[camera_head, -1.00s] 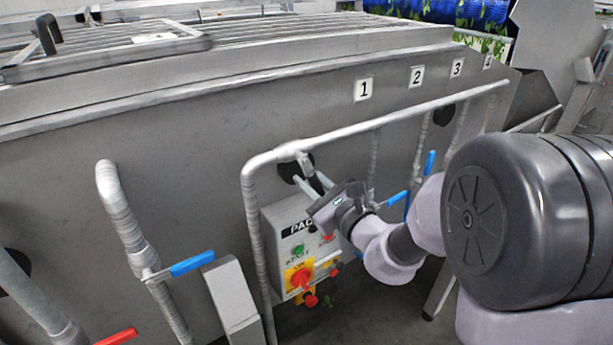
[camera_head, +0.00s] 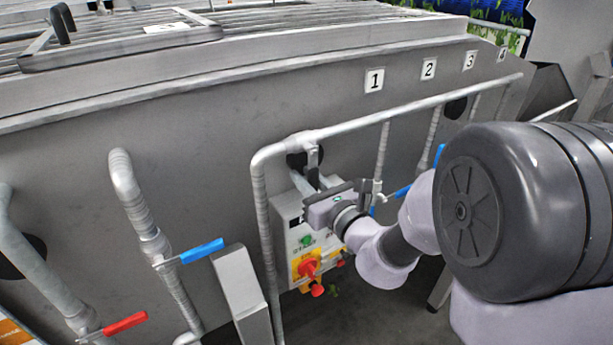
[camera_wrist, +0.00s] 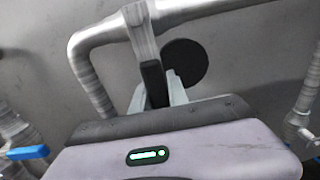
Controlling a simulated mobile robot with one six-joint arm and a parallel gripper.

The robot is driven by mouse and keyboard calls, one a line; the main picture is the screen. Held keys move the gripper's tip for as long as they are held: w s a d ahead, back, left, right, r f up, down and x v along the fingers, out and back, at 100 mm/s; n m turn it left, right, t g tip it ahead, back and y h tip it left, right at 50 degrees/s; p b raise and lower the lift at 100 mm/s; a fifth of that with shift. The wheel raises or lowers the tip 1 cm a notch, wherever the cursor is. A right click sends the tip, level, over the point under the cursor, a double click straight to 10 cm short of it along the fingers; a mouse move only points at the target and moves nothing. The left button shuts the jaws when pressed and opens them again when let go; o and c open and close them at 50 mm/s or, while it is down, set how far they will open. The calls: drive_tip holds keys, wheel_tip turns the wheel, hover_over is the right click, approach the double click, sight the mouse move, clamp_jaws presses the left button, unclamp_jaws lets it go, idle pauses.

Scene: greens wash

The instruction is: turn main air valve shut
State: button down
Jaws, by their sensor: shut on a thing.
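The main air valve appears to be the fitting on the horizontal grey pipe, with a dark lever (camera_head: 313,160) hanging down below the pipe left of label 1. In the wrist view the dark lever (camera_wrist: 153,82) stands between my two pale fingers. My gripper (camera_head: 312,183) is shut on this lever; it also shows in the wrist view (camera_wrist: 158,92). The fingertips are partly hidden by the lever and the gripper body. The lever hangs nearly straight down, roughly across the pipe's run.
The control box (camera_head: 291,215) with a red knob (camera_head: 308,268) is close below and behind my gripper. A blue-handled valve (camera_head: 202,250) and a red-handled valve (camera_head: 125,323) are at left. The bent grey pipe (camera_head: 262,220) runs down left of the gripper.

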drive_tip(key=shift+r, duration=0.1)
drive_tip(key=c, duration=1.3)
unclamp_jaws()
drive_tip(key=shift+s, duration=0.1)
drive_tip(key=b+v, duration=1.4)
drive_tip(key=v, duration=0.3)
drive_tip(key=shift+d, duration=0.1)
